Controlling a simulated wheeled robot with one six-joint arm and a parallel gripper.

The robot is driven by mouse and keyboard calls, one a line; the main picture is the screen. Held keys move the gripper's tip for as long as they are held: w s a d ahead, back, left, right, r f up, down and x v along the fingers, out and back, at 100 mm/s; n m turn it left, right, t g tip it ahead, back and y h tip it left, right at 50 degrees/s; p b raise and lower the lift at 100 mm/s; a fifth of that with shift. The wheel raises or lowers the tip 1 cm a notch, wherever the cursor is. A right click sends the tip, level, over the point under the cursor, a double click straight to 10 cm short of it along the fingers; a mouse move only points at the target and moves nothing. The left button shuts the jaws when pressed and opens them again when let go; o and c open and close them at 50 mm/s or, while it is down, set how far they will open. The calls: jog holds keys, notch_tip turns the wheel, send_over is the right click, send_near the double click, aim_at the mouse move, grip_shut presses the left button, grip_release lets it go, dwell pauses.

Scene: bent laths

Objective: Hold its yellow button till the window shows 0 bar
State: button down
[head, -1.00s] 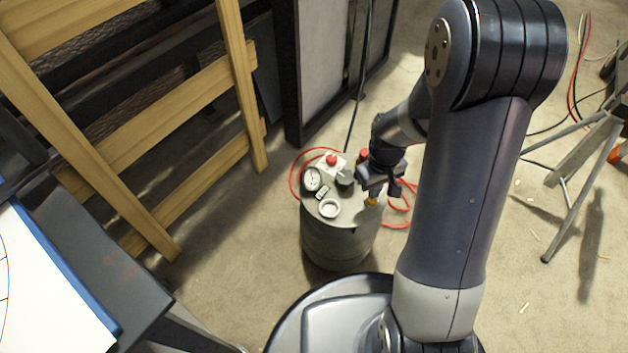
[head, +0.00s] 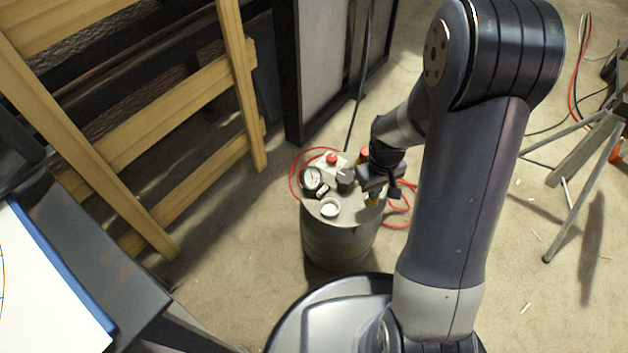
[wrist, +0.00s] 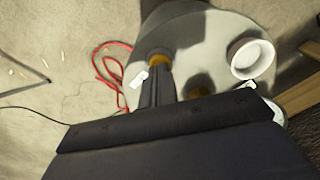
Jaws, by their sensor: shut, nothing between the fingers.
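The yellow button (head: 370,203) sits on the right front of the top of a grey drum (head: 338,244). In the wrist view the button (wrist: 159,55) shows just beyond my fingertips. My gripper (head: 374,193) is shut and empty, pointing down at the button; its tips (wrist: 158,68) overlap the button's edge, and I cannot tell whether they press it. A round dial gauge (head: 311,179) and a small window (head: 323,191) are on the drum's left side. Their readings are too small to make out.
The drum top also carries a red knob (head: 332,158), a white ring-shaped cup (head: 330,208) and a dark knob (head: 345,177). A red hose (head: 398,208) loops on the floor to the right. A wooden frame (head: 190,100) stands at the left.

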jog(key=shift+f+b, duration=0.35)
jog(key=shift+f, duration=0.25)
jog(key=shift+r, duration=0.1)
dwell(1.1)
notch_tip(320, 180, up, 7)
jog(key=p, duration=0.6)
dwell(0.4)
